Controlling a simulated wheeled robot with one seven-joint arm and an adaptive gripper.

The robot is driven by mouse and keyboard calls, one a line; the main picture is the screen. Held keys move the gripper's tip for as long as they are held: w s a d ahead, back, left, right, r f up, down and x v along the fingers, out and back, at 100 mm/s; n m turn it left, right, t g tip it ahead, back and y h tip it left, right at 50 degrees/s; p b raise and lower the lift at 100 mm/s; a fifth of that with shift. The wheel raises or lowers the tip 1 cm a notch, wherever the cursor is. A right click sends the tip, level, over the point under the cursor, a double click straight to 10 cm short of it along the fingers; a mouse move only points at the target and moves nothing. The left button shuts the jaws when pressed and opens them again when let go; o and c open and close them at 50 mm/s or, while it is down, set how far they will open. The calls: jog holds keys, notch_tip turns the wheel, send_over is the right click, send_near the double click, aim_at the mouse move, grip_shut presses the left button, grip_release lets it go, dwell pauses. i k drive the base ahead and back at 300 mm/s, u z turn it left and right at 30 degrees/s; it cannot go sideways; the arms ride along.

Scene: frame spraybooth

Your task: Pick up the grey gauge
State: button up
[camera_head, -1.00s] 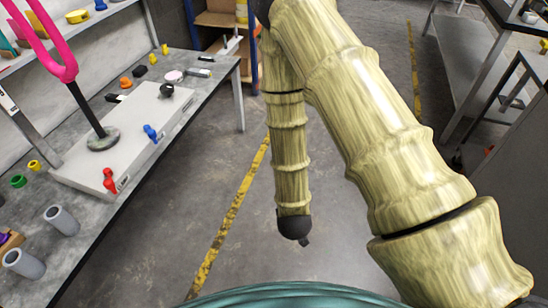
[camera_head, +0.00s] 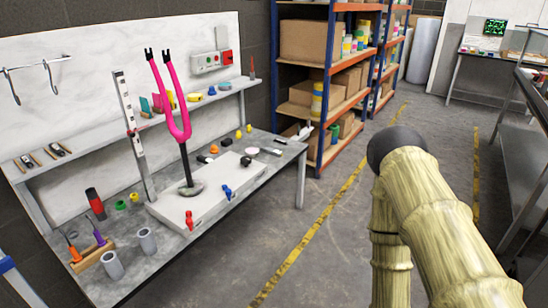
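I cannot tell for sure which thing is the grey gauge. A tall grey-white upright bar with dark marks (camera_head: 124,100) leans at the back of the workbench, left of the pink fork. A small grey piece (camera_head: 281,141) lies near the bench's right end. They are too small to identify. My gripper is not in view; only my arm's pale upper links show at the lower right, well apart from the bench.
A shelf rack (camera_head: 336,95) stands behind. The floor (camera_head: 335,235) right of the bench is clear; a metal table stands at far right.

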aim_at(268, 150)
jog(key=z, duration=0.7)
jog(key=i, duration=1.1)
jog(key=z, duration=0.4)
jog(key=i, duration=1.25)
jog(key=u, duration=1.25)
jog(key=i, duration=0.75)
jog(key=u, duration=0.9)
